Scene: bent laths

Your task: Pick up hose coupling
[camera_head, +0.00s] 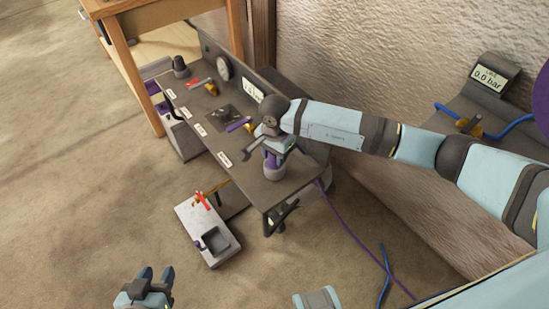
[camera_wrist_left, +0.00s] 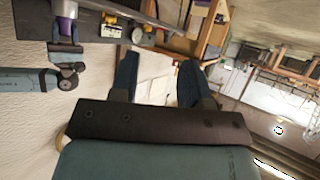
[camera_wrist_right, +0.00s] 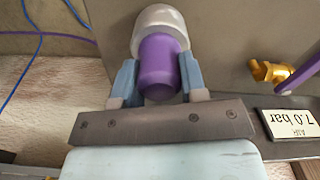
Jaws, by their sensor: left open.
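A purple cylinder with a wide pale grey end, which looks like the hose coupling, stands upright near the bench's front right corner in the head view (camera_head: 272,166). In the right wrist view the purple part (camera_wrist_right: 160,68) lies between the two fingers of my right gripper (camera_wrist_right: 159,78), which show on either side of it. I cannot tell whether they press on it. My right gripper (camera_head: 274,147) reaches it from above in the head view. My left gripper (camera_head: 156,272) is open and empty, low over the floor, away from the bench.
The dark bench (camera_head: 231,176) carries labels, a gauge (camera_head: 224,68) and brass fittings. A brass fitting (camera_wrist_right: 268,71) and a pressure sign (camera_wrist_right: 292,123) sit right of the cylinder. A grey tray (camera_head: 212,244) stands below the bench. Open floor (camera_head: 90,190) lies left.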

